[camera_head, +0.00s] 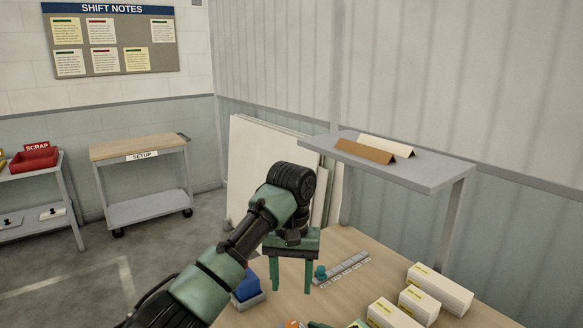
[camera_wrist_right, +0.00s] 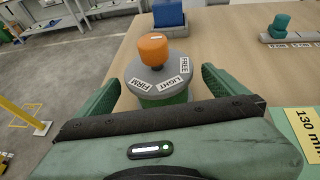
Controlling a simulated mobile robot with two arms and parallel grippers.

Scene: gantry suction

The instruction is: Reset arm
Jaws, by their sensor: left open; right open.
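My left gripper (camera_head: 291,282) hangs over the wooden table with its two green fingers apart and nothing between them. My right gripper (camera_wrist_right: 160,80) is open in the right wrist view. A grey dial (camera_wrist_right: 152,84) with an orange knob (camera_wrist_right: 154,48) shows between its fingers; its labels read FIRM, LIGHT and FREE. I cannot tell whether the fingers touch the dial. In the head view only a little orange (camera_head: 292,324) shows at the bottom edge, and the right arm is mostly out of frame.
The table (camera_head: 345,297) bears a blue block (camera_head: 247,287) on a grey base, a marked strip (camera_head: 345,268) with a teal knob (camera_head: 320,271), and white boxes (camera_head: 440,290) at right. A raised grey shelf (camera_head: 420,173) stands behind. A SETUP cart (camera_head: 140,147) stands at left.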

